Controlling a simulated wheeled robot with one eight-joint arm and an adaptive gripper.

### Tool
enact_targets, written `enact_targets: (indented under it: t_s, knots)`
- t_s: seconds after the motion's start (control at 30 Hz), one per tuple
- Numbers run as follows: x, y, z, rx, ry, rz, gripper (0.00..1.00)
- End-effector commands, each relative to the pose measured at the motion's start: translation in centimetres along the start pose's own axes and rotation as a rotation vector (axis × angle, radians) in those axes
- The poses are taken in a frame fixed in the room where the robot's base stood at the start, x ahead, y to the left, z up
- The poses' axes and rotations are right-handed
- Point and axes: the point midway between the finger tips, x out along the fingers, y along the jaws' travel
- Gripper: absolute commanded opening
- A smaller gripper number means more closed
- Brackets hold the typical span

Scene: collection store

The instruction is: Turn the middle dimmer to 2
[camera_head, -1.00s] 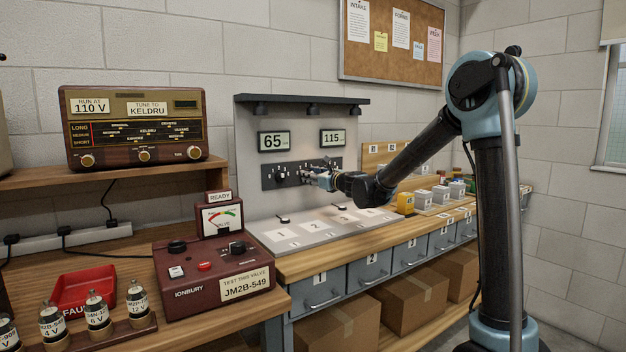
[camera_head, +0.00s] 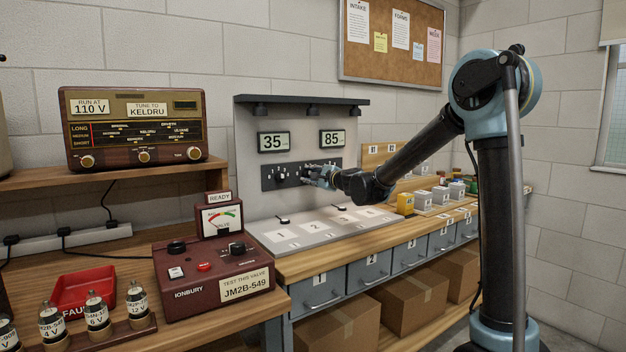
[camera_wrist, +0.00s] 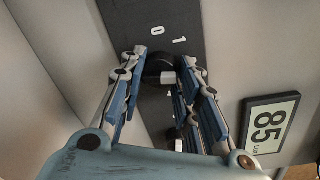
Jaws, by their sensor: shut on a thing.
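A dark dimmer panel (camera_head: 268,182) is on the grey back board above the bench. The left dimmer (camera_head: 280,177) shows clear of my gripper. My gripper (camera_head: 309,173) reaches in from the right and is shut on a dark round knob, seemingly the middle dimmer (camera_wrist: 158,64). In the wrist view my fingers (camera_wrist: 162,85) stand on both sides of this knob, which has a pale pointer. The marks 0 and 1 show beside it; its other marks are hidden. The right dimmer is mostly hidden behind my gripper.
The left display (camera_head: 273,142) reads 35 and the right display (camera_head: 332,138) reads 85. A shelf (camera_head: 300,99) overhangs the board.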

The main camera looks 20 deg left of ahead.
Motion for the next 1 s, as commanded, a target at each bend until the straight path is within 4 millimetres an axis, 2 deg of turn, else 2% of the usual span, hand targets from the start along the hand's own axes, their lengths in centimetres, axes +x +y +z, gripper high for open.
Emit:
enact_targets:
  t_s: [0.33, 0.87, 0.9, 0.97, 1.0]
  knots:
    - [0.13, 0.02, 0.17, -0.131, 0.007, 0.000, 0.06]
    - [0.11, 0.09, 0.24, -0.152, 0.007, 0.001, 0.06]
    - [0.10, 0.10, 0.24, -0.152, 0.006, 0.001, 0.39]
    - [0.09, 0.10, 0.23, -0.151, 0.007, 0.001, 0.51]
    - [0.08, 0.09, 0.22, -0.151, 0.007, 0.001, 0.51]
